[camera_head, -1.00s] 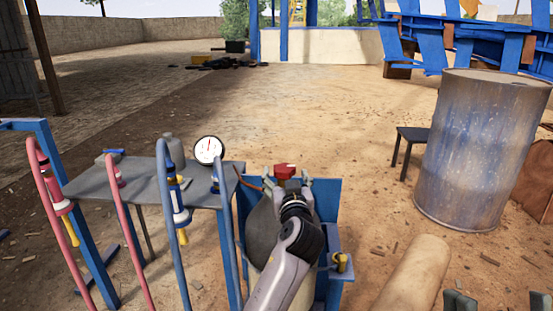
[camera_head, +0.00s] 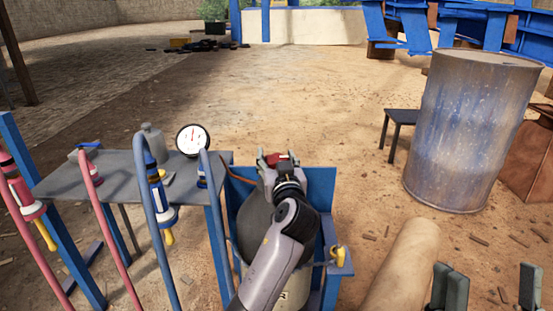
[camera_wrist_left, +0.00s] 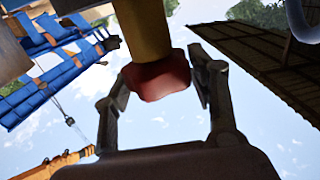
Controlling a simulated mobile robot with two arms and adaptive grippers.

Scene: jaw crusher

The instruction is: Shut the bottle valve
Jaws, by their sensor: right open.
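A grey gas bottle (camera_head: 258,225) stands in a blue frame, partly hidden behind my left arm. Its red valve knob (camera_head: 280,160) is on top. My left gripper (camera_head: 278,158) is at the knob, with one finger on each side. In the left wrist view the red knob (camera_wrist_left: 158,79) sits between the two fingers (camera_wrist_left: 160,72), under a yellowish stem. The fingers are spread and very close to the knob's sides; firm contact is not clear. My right gripper (camera_head: 487,268) is open and empty at the lower right, with its fingers far apart.
A grey table (camera_head: 120,175) with a white gauge (camera_head: 193,140) is left of the bottle. Pink and blue hoses with valves (camera_head: 160,190) stand before it. A yellow-handled tap (camera_head: 338,257) is on the blue frame. A rusty blue barrel (camera_head: 465,135) stands right.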

